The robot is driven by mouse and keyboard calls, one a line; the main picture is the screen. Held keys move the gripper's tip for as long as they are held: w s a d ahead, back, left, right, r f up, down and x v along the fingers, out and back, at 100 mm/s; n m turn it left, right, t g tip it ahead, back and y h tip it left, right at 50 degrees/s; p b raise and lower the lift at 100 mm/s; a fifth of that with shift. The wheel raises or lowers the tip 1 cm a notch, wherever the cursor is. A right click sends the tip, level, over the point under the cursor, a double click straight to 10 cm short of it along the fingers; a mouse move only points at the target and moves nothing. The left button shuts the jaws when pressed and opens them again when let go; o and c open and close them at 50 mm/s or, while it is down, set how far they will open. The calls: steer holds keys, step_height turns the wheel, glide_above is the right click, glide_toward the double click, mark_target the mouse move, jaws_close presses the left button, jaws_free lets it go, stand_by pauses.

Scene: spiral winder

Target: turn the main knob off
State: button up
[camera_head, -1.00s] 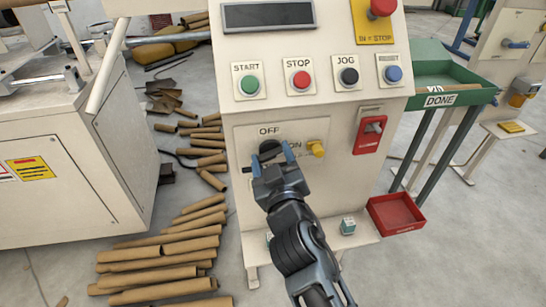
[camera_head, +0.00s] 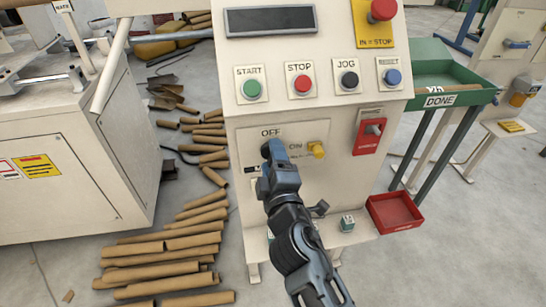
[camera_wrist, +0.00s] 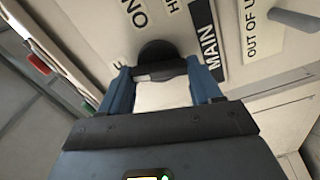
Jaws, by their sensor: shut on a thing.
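The main knob (camera_head: 266,149) is a black rotary knob on the cream cabinet's front panel, just under the word OFF and left of the word ON. My gripper (camera_head: 274,157) reaches it from below and covers much of it. In the wrist view the knob (camera_wrist: 156,52) sits between the two blue fingers (camera_wrist: 160,76), which are shut on it. The MAIN label (camera_wrist: 211,50) and part of the ON lettering show beside it, turned sideways. My gripper hides which mark the knob points to.
START (camera_head: 252,89), STOP (camera_head: 301,84), JOG (camera_head: 348,80) and a blue button (camera_head: 393,77) sit above. Cardboard tubes (camera_head: 165,262) litter the floor at left.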

steer(key=shift+n+p, duration=0.3)
steer(key=shift+n, duration=1.1)
steer(key=shift+f, duration=0.1)
steer(key=o, duration=1.1)
steer(key=shift+c, duration=0.2)
steer(key=shift+s, duration=0.1)
steer(key=v, duration=0.7)
steer(key=shift+s+p, duration=0.3)
steer(key=shift+s, duration=0.05)
steer(key=shift+d, duration=0.1)
